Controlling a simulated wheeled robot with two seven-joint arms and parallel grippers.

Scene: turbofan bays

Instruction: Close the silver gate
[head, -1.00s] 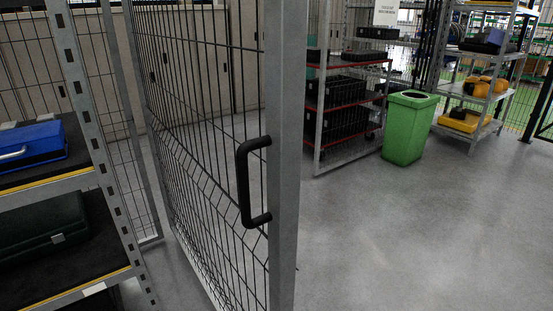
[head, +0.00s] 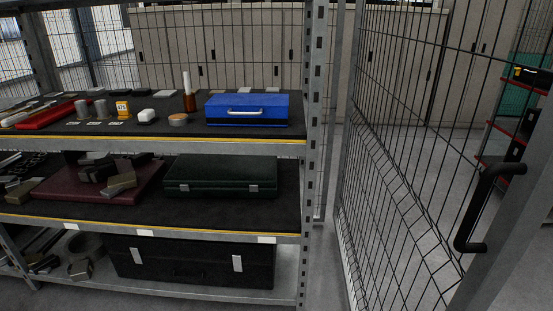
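The silver gate (head: 400,150) stands at the right of the head view, a black wire mesh panel in a grey metal frame. Its frame post (head: 510,240) runs up the right side, leaning in the picture. A black bar handle (head: 476,208) is fixed to that post. The gate stands open, swung out at an angle, with floor visible through its mesh. Neither of my grippers shows in the head view, and nothing is seen touching the gate or its handle.
A shelf rack (head: 150,143) fills the left, close to the gate's far edge. It holds a blue toolbox (head: 247,109), a dark green case (head: 220,176) and a black case (head: 190,262). Beige cabinets (head: 230,50) stand behind. Red-edged shelves (head: 505,130) show at the far right.

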